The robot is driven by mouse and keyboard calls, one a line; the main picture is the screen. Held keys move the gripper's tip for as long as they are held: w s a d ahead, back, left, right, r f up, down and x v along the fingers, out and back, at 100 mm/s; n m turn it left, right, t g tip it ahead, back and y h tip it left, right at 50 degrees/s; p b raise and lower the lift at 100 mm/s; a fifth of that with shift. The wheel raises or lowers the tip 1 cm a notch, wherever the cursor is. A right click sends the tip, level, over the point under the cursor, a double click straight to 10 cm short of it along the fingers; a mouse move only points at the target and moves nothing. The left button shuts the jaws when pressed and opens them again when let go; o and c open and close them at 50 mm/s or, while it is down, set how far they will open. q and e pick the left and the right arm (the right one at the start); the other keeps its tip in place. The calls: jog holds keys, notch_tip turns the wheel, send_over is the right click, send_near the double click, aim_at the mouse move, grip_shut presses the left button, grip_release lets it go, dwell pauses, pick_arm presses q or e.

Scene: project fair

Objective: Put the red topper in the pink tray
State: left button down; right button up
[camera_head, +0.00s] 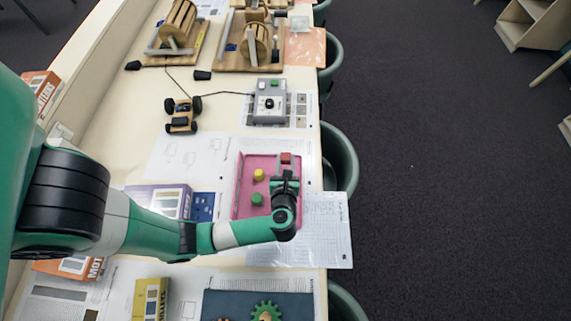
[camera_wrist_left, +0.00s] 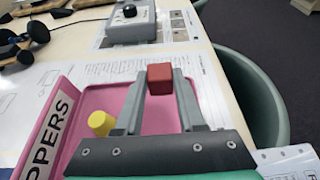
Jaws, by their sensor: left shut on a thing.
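The red topper (camera_wrist_left: 160,78) is a small red block held between the two grey fingers of my left gripper (camera_wrist_left: 160,85) in the left wrist view. In the head view the red topper (camera_head: 286,158) shows at the tip of my left gripper (camera_head: 287,165), over the right far part of the pink tray (camera_head: 241,190). The pink tray (camera_wrist_left: 70,112) lies below the fingers in the wrist view, with "PPERS" lettering on its side wall. I cannot tell whether the topper touches the tray floor. My right gripper is not in view.
A yellow topper (camera_head: 259,174) and a green topper (camera_head: 257,199) are in the pink tray. A grey control box (camera_head: 268,101) with a cable stands beyond it. A purple box (camera_head: 160,200) is left of the tray. Green chairs (camera_head: 340,160) line the table's right edge.

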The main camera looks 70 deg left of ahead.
pick_arm(q)
jog(key=shift+a+f+b, duration=0.1)
jog(key=shift+f+b, duration=0.3)
jog(key=shift+f, duration=1.25)
jog(key=shift+f, duration=0.1)
jog(key=shift+f, duration=0.15)
jog(key=c, duration=0.5)
grip_release()
jog(key=shift+r, duration=0.25)
jog(key=shift+d+r, duration=0.15)
jog(key=shift+d, duration=0.1)
jog(key=p+v, duration=0.1)
jog(key=v, duration=1)
jog(key=shift+s+d, duration=0.15)
jog(key=shift+d, duration=0.05)
